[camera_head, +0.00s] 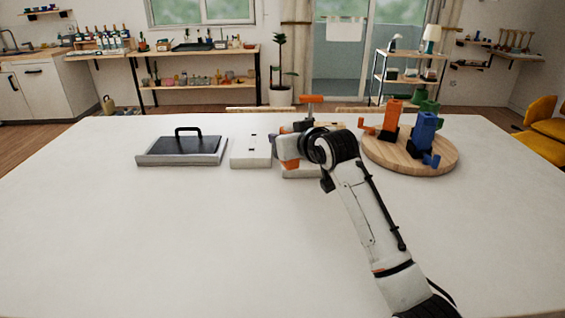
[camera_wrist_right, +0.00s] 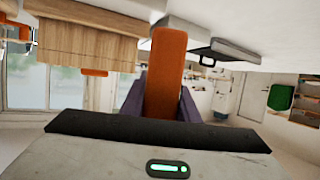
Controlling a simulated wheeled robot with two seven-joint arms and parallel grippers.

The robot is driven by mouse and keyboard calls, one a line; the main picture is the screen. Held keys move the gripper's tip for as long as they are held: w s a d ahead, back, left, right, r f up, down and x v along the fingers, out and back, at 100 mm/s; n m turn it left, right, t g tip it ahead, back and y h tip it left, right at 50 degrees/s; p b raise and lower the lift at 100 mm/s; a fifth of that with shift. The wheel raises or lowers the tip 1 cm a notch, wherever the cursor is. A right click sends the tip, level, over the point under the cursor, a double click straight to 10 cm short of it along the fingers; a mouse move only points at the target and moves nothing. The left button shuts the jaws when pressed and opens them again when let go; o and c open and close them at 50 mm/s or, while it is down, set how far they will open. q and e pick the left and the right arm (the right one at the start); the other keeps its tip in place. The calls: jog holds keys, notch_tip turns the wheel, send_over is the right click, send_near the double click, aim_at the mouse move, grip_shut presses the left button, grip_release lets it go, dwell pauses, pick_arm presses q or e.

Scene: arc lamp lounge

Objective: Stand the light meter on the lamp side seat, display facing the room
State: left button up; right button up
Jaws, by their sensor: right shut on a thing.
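My right gripper (camera_head: 291,152) is over the far middle of the table, shut on an orange bar that is likely the light meter. In the right wrist view the orange bar (camera_wrist_right: 165,70) stands between two purplish fingers. The side carrying its display cannot be told. A low pale block (camera_head: 301,173) lies under the gripper, mostly hidden. Another white block (camera_head: 251,151) with small dark marks is to its left. Which is the lamp side seat cannot be told. My left gripper is not in view.
A grey tray (camera_head: 154,159) with a black handled lid is at left. A round wooden board (camera_head: 391,162) at right bears orange (camera_head: 392,117), blue (camera_head: 424,132) and green (camera_head: 430,104) pieces. A wooden block (camera_wrist_right: 80,35) shows close by in the wrist view. The near table is clear.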

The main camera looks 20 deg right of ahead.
jog(key=shift+s+f, duration=0.2)
jog(key=shift+f, duration=3.75)
jog(key=o, duration=1.1)
jog(key=shift+o, duration=0.2)
